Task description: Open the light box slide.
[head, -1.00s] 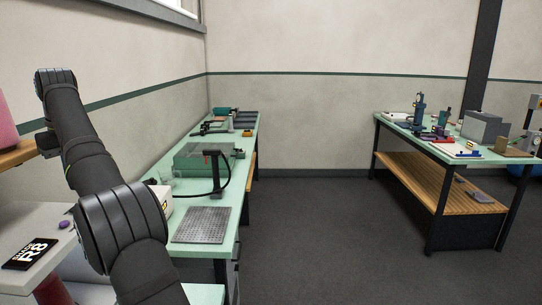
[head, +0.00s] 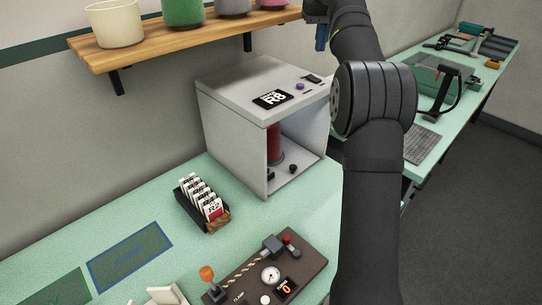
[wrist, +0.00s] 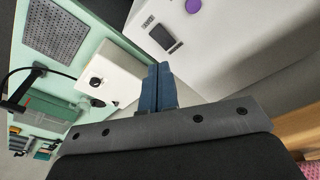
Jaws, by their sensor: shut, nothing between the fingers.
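A grey box, which looks like the light box (head: 234,99), stands on the green bench in the head view. Its front is open and shows a red cylinder (head: 275,143) inside. On its top are a black R8 card (head: 272,99), a purple button (head: 299,86) and a small dark inset (head: 312,79). The wrist view shows the top's purple button (wrist: 194,5) and dark inset (wrist: 161,37). I cannot tell which part is the slide. My gripper (head: 320,40) is above and behind the box's right side, apart from it. Its blue fingers (wrist: 157,78) are shut and empty.
A card holder (head: 203,205) and a brown device (head: 262,270) stand in front. A white box with a black knob (wrist: 110,78) and a perforated plate (wrist: 57,32) lie beyond my gripper.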

